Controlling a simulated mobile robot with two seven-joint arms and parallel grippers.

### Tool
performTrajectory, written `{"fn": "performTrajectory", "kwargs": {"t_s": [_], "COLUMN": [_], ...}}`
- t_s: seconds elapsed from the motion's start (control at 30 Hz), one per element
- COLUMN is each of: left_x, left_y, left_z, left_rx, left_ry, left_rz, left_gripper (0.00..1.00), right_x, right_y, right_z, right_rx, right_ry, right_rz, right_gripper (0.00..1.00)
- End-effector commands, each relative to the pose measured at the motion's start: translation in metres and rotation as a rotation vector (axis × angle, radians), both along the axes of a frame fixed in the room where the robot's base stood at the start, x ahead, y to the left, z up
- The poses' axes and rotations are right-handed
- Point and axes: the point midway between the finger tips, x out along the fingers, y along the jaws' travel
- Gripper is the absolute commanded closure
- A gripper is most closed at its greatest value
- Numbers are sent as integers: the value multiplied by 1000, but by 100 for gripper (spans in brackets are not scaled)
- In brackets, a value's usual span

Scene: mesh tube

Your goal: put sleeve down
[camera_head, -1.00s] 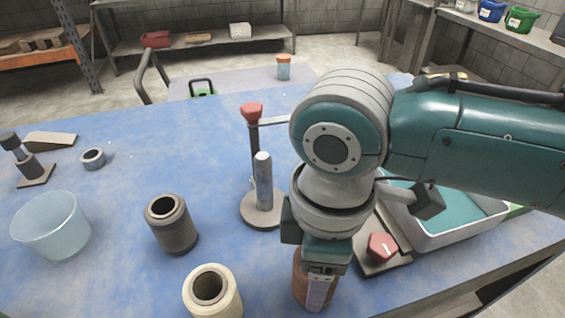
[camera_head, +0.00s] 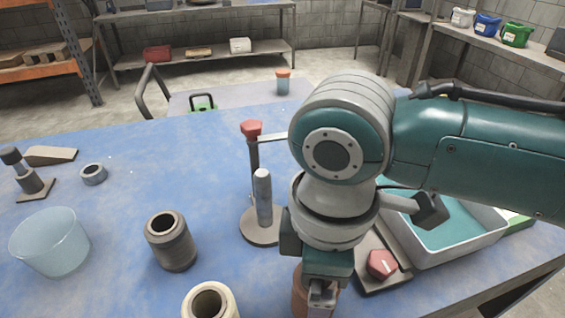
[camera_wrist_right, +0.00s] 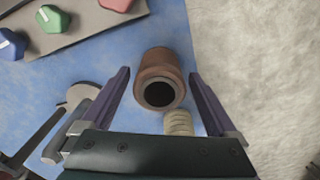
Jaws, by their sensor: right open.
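A red-brown sleeve (camera_wrist_right: 161,78) stands on the blue table near its edge in the right wrist view, its round opening facing the camera. My right gripper (camera_wrist_right: 157,82) is open, with one purple finger on each side of the sleeve and gaps between. In the head view the brown sleeve (camera_head: 299,290) is partly hidden behind my right gripper (camera_head: 322,300). A dark grey sleeve (camera_head: 171,247) and a cream sleeve (camera_head: 231,304) stand upright to the left. The cream one also shows just below the brown sleeve in the right wrist view (camera_wrist_right: 178,123). My left gripper is not in view.
A stand with a grey post (camera_head: 264,200) and red-topped rod is left of my right arm. A base with a red knob (camera_head: 381,264) and a teal-lined tray (camera_head: 470,248) are right. A clear bucket (camera_head: 50,246) stands at left.

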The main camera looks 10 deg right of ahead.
Motion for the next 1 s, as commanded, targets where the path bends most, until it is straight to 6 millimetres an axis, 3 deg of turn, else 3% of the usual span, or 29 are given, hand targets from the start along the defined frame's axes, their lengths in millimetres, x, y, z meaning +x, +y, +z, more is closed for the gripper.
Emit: {"fn": "performTrajectory", "kwargs": {"t_s": [0.3,0.5,0.77,1.0], "left_x": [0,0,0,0], "left_y": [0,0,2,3], "left_z": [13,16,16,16], "left_rx": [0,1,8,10], "left_ry": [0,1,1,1], "left_rz": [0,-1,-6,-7], "left_gripper": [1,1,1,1], "right_x": [1,1,-3,-38], "right_y": [0,0,3,38], "right_z": [73,102,108,90], "right_rx": [2,2,13,232], "right_ry": [-5,-2,0,-40], "right_rz": [1,-1,-5,-172], "right_gripper": [6,6,6,6]}}
